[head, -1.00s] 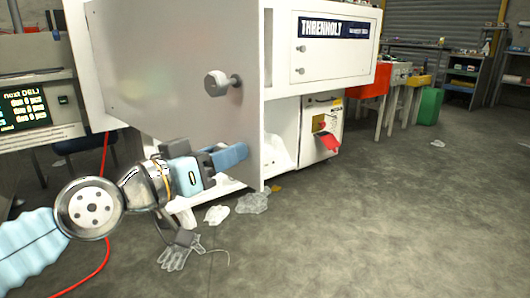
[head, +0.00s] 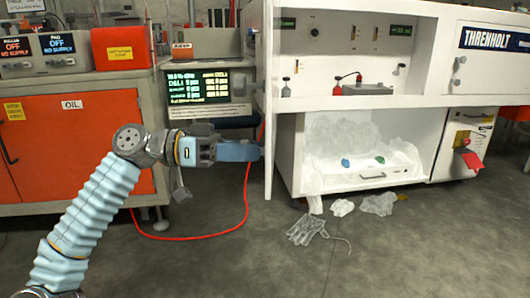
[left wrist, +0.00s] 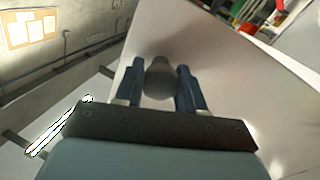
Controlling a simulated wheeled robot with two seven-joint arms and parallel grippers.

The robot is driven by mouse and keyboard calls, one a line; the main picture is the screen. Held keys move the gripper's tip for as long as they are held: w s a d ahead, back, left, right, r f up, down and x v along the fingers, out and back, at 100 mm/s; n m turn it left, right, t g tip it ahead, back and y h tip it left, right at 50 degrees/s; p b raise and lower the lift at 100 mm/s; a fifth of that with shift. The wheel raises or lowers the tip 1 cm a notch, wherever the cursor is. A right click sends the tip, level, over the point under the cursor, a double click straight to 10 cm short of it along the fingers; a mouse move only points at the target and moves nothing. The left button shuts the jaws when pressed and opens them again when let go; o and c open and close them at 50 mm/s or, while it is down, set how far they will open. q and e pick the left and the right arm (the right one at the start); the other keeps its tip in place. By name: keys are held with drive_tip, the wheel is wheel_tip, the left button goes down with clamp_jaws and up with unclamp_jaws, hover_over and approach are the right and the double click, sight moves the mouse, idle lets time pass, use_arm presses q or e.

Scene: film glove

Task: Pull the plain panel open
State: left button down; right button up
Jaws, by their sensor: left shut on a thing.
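The plain white panel (head: 269,172) stands swung out from the front of the white cabinet and shows nearly edge-on in the head view. My left gripper (head: 252,151) is at its left side, reaching in from the left. In the left wrist view, the blue fingers of my left gripper (left wrist: 166,88) are shut on a round dark grey knob (left wrist: 160,78) on the panel's pale face (left wrist: 235,95). My right gripper is not in view.
The cabinet's lower bay holds crumpled clear film (head: 340,140). A clear glove (head: 307,230) and film scraps (head: 378,204) lie on the floor. A red hose (head: 205,236) loops across the floor below my left arm. An orange cabinet (head: 75,150) stands at left.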

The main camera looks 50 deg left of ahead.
use_arm(q)
drive_tip(key=shift+s+a+r, duration=0.25)
drive_tip(key=shift+s+a, duration=0.15)
drive_tip(key=shift+a, duration=0.1)
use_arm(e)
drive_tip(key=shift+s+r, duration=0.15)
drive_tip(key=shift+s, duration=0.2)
use_arm(q)
drive_tip(key=c, duration=1)
unclamp_jaws()
drive_tip(key=o, duration=0.3)
drive_tip(key=shift+d+f, duration=0.1)
drive_tip(key=shift+o, duration=0.2)
drive_tip(key=p+v, duration=0.2)
drive_tip(key=v, duration=1.1)
drive_tip(key=shift+s+a, duration=0.25)
drive_tip(key=shift+a, duration=0.05)
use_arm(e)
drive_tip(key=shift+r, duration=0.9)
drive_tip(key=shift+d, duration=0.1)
